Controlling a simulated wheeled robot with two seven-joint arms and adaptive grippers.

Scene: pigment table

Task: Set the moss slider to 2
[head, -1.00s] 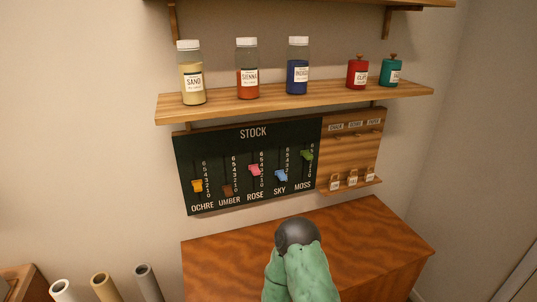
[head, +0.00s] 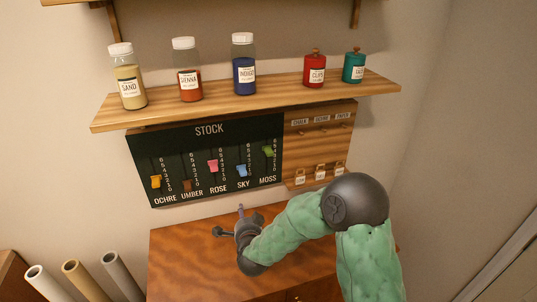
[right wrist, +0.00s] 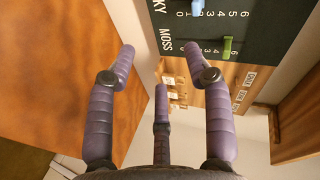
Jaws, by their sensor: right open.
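The moss slider (head: 269,151) is a green tab at the right end of the dark STOCK board (head: 220,184). My right gripper (head: 240,220) is open and empty, below the board and above the wooden cabinet top. In the right wrist view its purple fingers (right wrist: 160,52) are spread, apart from the slider. My left gripper is not in view.
Ochre (head: 156,181), umber, rose (head: 213,166) and sky (head: 241,171) sliders stand left of moss. A shelf (head: 250,97) with jars is above. The cabinet top (head: 180,262) is clear.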

